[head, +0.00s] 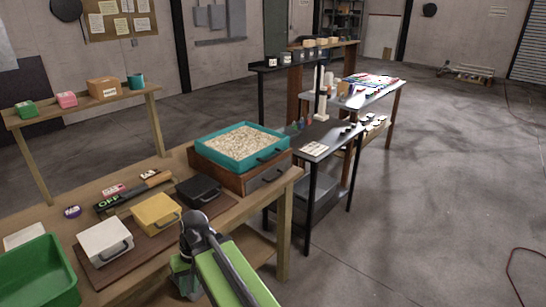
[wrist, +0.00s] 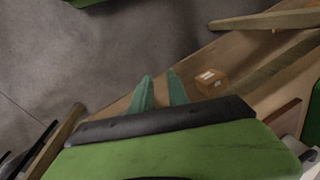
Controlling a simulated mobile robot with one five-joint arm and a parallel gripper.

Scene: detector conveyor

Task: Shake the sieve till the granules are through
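A teal square sieve (head: 219,156), heaped with pale granules (head: 242,141), sits on top of a wooden box (head: 268,174) with a drawer front. Dark handles show on its right side. The granules cover its floor, so the mesh and anything below it are hidden. My gripper (wrist: 160,76) shows in the wrist view with two teal fingers apart and nothing between them. The sieve is not visible in the wrist view. In the head view my arm is at the bottom middle, in front of the bench and apart from the sieve.
White (head: 103,242), yellow (head: 156,214) and black (head: 199,191) lidded boxes stand on the bench left of the sieve. A green bin (head: 37,272) is at the near left. A cardboard box (wrist: 211,82) shows in the wrist view. Open floor (head: 420,220) lies right.

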